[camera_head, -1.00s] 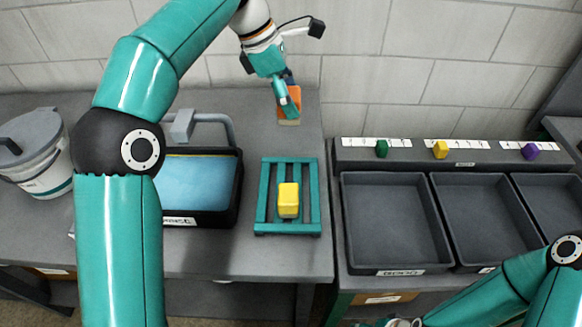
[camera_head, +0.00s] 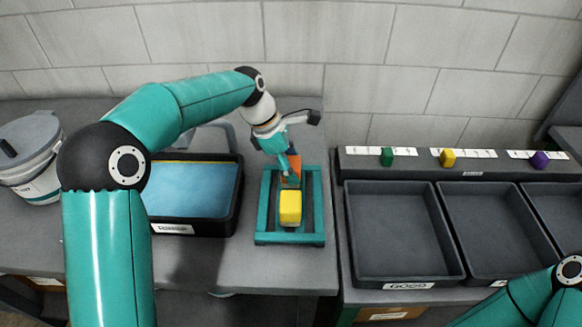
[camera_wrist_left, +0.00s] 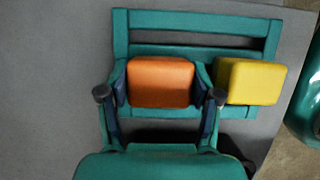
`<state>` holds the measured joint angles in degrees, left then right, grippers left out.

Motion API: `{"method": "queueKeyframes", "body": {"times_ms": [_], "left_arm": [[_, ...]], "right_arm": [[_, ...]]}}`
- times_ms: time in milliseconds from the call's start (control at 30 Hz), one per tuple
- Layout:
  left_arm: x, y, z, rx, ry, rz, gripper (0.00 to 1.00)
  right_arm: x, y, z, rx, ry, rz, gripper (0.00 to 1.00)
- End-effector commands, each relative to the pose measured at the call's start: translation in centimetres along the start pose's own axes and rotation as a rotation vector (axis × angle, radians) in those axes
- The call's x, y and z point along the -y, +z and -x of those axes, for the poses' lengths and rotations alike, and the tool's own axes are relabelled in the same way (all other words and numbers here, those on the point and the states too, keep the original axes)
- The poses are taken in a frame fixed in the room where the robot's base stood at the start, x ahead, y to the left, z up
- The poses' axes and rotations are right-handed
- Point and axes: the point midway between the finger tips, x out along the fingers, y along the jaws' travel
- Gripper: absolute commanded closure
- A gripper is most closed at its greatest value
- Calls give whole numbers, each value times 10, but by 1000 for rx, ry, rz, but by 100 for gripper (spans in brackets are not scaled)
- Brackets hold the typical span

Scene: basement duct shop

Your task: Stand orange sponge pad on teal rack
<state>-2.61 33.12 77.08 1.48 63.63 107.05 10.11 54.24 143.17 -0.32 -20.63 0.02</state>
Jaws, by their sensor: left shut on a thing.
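The orange sponge pad (camera_head: 296,164) is between the fingers of my left gripper (camera_head: 291,177), over the back part of the teal rack (camera_head: 289,240). In the left wrist view the orange pad (camera_wrist_left: 160,80) is gripped at both sides by the left gripper (camera_wrist_left: 160,96), with the rack's bars (camera_wrist_left: 195,20) around it. I cannot tell whether the pad touches the rack. A yellow sponge pad (camera_head: 291,206) stands on the rack in front of the orange one; it also shows in the wrist view (camera_wrist_left: 252,82). My right gripper is out of view.
A black tub with a blue surface (camera_head: 192,190) stands left of the rack, and a lidded bucket (camera_head: 30,160) farther left. Dark trays (camera_head: 402,235) lie to the right across a gap. Small green (camera_head: 387,156), yellow (camera_head: 447,157) and purple (camera_head: 540,159) blocks sit behind them.

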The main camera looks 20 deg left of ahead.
Motion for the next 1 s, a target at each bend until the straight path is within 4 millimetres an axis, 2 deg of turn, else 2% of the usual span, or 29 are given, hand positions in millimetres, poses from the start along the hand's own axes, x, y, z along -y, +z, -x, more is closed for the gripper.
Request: {"method": "queueKeyframes", "body": {"times_ms": [100,400,433,567,1000], "left_arm": [[0,-2,-6,1,2,0,64],[0,-3,-8,1,1,-1,64],[0,-3,-8,1,1,-1,33],[0,-3,-8,1,0,-1,11],[-1,-1,-3,1,2,-2,11]], "right_arm": [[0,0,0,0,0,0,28],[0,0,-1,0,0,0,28],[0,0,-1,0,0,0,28],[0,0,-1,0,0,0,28],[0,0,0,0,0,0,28]]}}
